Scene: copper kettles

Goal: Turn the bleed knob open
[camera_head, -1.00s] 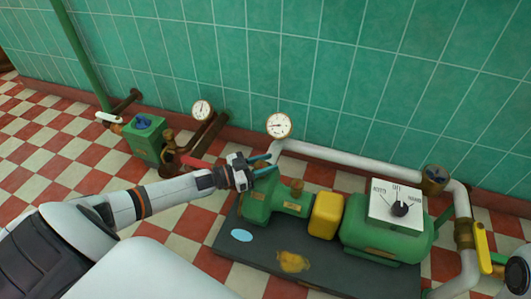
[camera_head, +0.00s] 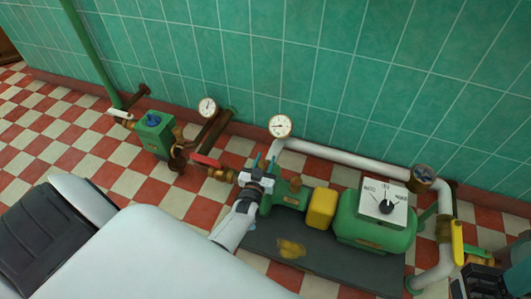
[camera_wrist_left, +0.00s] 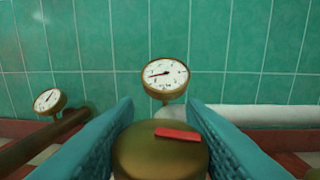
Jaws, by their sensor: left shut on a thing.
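My left gripper (camera_head: 265,166) is at the left end of the green pump (camera_head: 288,197), its fingers pointing toward the wall. In the left wrist view its two teal fingers (camera_wrist_left: 160,130) stand either side of a round brass knob (camera_wrist_left: 155,155) with a red mark (camera_wrist_left: 177,134), and they are shut on it. In the head view the gripper hides this knob.
A pressure gauge (camera_head: 280,126) stands just behind the knob. A red-handled valve (camera_head: 207,161) lies close left of the gripper. A yellow guard (camera_head: 321,208) and a switch box (camera_head: 384,203) are to the right. Another gauge (camera_head: 208,107) stands farther left.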

